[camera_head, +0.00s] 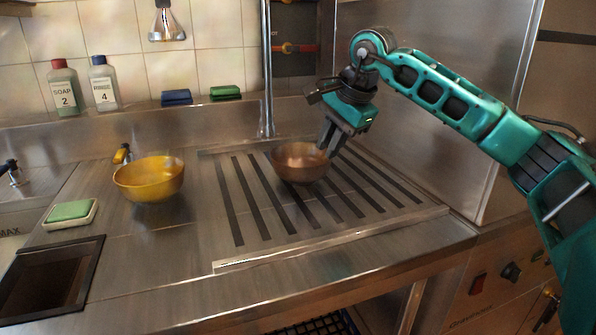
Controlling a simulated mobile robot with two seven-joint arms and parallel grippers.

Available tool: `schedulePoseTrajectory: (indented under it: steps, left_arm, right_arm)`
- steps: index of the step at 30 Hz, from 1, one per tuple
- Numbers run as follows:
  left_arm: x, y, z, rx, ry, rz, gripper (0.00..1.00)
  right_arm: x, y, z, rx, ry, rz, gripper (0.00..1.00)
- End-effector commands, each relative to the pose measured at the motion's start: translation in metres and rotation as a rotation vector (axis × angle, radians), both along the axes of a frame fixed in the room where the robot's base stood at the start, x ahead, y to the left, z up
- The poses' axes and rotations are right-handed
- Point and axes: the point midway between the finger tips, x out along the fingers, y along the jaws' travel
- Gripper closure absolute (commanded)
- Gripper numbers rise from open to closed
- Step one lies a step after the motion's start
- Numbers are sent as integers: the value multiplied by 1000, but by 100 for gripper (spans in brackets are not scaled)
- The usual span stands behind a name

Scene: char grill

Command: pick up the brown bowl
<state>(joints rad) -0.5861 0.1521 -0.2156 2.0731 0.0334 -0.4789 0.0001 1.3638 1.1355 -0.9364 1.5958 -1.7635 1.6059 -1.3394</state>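The brown bowl (298,165) sits upright on the slatted drainboard, near its back and middle. My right gripper (331,147) reaches down from the upper right. Its two fingers point down at the bowl's right rim and show a small gap between them. The fingertips overlap the rim in the picture; I cannot tell whether they touch it. My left gripper is out of view.
A yellow bowl (149,181) stands on the steel counter to the left. A vertical pipe (267,70) rises behind the drainboard (330,246). Soap bottles (65,88) and sponges (176,97) line the back ledge. A square opening (50,285) lies at front left.

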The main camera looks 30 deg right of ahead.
Motion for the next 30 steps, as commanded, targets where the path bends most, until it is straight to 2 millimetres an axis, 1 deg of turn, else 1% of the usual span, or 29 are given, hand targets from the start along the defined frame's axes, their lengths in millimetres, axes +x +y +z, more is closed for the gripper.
schedulePoseTrajectory:
  steps: [1,3,10,15,18,21,28,30]
  left_arm:
    - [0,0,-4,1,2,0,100]
    - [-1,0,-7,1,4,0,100]
    - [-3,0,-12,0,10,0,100]
    - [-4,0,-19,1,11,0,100]
    - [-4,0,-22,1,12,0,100]
    - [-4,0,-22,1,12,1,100]
    - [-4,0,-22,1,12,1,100]
    - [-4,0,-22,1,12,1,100]
  right_arm:
    - [4,1,-11,1,1,0,83]
    - [8,2,-20,3,0,0,83]
    - [15,3,-35,3,-1,1,83]
    - [23,2,-61,3,1,1,83]
    - [29,4,-72,4,1,2,83]
    - [32,4,-77,4,-1,2,83]
    - [33,4,-78,3,-3,1,83]
    - [33,4,-77,3,-3,1,89]
